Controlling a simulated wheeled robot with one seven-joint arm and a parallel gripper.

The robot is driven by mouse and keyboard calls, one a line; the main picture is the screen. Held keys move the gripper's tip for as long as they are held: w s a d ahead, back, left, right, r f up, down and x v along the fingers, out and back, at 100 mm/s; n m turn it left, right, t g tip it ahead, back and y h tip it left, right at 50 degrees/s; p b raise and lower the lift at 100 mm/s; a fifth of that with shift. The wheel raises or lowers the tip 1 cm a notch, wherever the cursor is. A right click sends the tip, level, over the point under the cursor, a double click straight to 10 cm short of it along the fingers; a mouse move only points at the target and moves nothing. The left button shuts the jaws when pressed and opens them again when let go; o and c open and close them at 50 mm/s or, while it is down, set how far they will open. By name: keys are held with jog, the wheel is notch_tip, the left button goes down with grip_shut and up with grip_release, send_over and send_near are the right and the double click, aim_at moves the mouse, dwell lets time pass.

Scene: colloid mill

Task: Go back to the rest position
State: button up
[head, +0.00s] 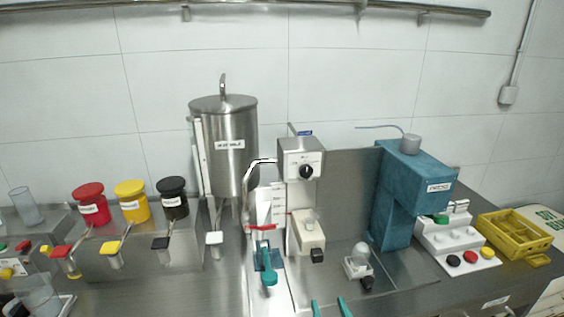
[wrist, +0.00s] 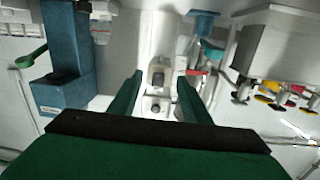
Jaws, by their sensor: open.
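My gripper (head: 330,308) shows only as two teal fingertips at the bottom edge of the head view. In the wrist view the gripper (wrist: 159,80) has its green fingers spread apart with nothing between them. Beyond the gap lies a small dark-and-white device (wrist: 157,75) on the counter. In the head view, a glass piece on a small white base (head: 358,264) stands just ahead and to the right of the fingertips, apart from them. The rest of my arm is hidden in the head view.
A steel tank (head: 223,140) and a white dial unit (head: 301,160) stand behind, with a blue mill (head: 398,200) to the right. Red, yellow and black containers (head: 131,200) line the left. A yellow crate (head: 515,238) is at far right. Bare counter (head: 190,290) lies front left.

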jog(key=s+a+f+m+g+h, duration=0.1)
jog(key=s+a+f+h, duration=0.1)
jog(key=s+f, duration=0.5)
jog(key=s+a+f+m+g+h, duration=0.1)
jog(key=s+a+f, duration=0.2)
jog(key=s+f, duration=0.4)
jog(key=s+a, duration=0.4)
jog(key=s, duration=0.6)
jog(key=s+a+n+y, duration=0.1)
jog(key=s+a, duration=0.2)
jog(key=s, duration=0.6)
jog(key=shift+s+a+r, duration=0.2)
jog(key=shift+s+a, duration=0.15)
jog(key=shift+s, duration=0.05)
